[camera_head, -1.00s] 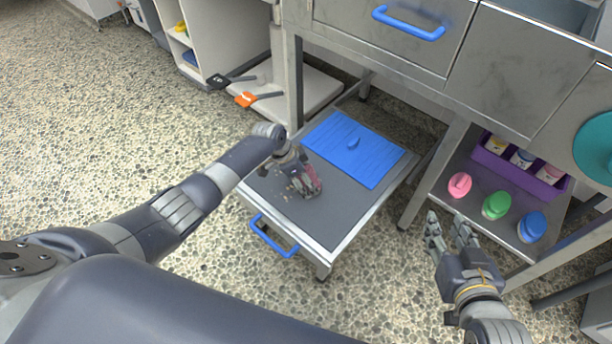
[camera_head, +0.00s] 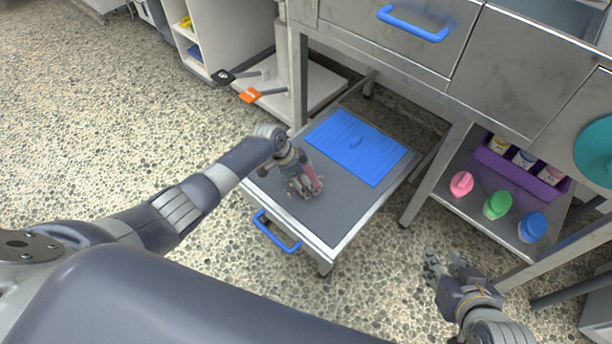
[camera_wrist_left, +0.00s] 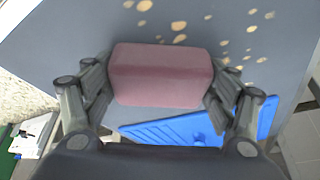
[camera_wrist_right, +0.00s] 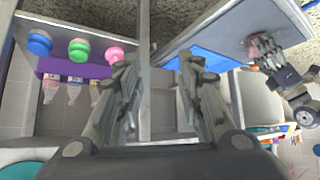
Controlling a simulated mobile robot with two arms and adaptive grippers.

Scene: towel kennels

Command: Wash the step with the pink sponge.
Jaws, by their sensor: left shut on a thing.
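The step (camera_head: 345,212) is a low grey platform with a metal frame and a blue handle (camera_head: 276,232) at its front. A blue mat (camera_head: 360,150) lies on its far part. My left gripper (camera_head: 306,184) is over the step's near left part, shut on the pink sponge (camera_wrist_left: 160,75). In the left wrist view the sponge sits between both fingers, close to the grey surface; I cannot tell if it touches. Several tan spots (camera_wrist_left: 178,26) mark the surface beyond it. My right gripper (camera_head: 446,270) is open and empty over the floor, right of the step.
A metal shelf at the right holds pink (camera_head: 461,184), green (camera_head: 497,205) and blue (camera_head: 532,227) lidded containers and a purple bin (camera_head: 520,170) of bottles. Black (camera_head: 222,77) and orange (camera_head: 250,95) tools lie behind left. A drawer unit (camera_head: 390,40) overhangs the back.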

